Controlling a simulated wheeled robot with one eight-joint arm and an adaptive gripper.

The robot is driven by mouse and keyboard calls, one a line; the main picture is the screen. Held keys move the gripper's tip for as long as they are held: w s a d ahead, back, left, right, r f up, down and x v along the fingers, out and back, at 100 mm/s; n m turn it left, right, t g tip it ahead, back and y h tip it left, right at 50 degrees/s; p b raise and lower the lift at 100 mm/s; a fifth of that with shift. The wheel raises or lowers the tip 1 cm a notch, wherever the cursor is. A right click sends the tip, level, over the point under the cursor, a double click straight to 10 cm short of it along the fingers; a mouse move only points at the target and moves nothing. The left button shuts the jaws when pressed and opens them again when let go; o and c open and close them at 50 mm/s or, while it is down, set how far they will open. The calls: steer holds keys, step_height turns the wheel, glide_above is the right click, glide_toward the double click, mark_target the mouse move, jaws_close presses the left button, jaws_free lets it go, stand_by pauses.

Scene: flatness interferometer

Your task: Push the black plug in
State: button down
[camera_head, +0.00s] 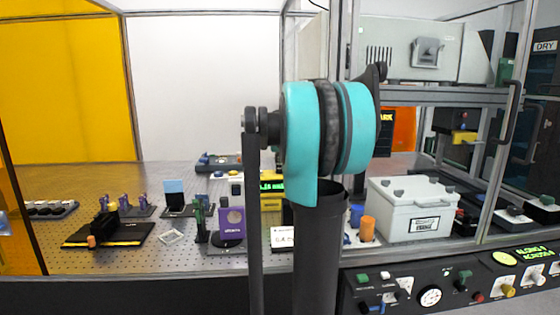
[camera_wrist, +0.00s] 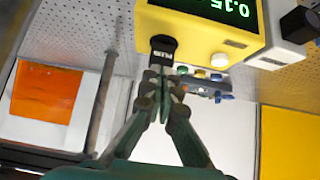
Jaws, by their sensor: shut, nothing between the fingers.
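The black plug (camera_wrist: 163,45) shows in the wrist view as a small black block with light lettering, at the near edge of a yellow instrument box (camera_wrist: 203,30). I cannot tell how deep it sits in the box. My gripper (camera_wrist: 165,72) is shut and empty, its fingertips right at the plug's lettered end; touching or a hair apart, I cannot tell. The box's green digits (camera_wrist: 232,8) appear upside down. In the head view my arm hides the gripper and the plug; part of the green display (camera_head: 272,186) shows beside the arm.
Blue, green and yellow knobs (camera_wrist: 217,75) lie beyond the box in the wrist view. In the head view, a grey case (camera_head: 410,205) stands right of my arm, and optical mounts (camera_head: 232,220) stand left on the perforated table (camera_head: 75,180). A control panel (camera_head: 460,285) lines the front right.

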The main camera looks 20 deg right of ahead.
steer(key=shift+r, duration=0.3)
steer(key=w+r+v, duration=0.1)
steer(key=v, duration=1.1)
steer(key=shift+r, duration=0.45)
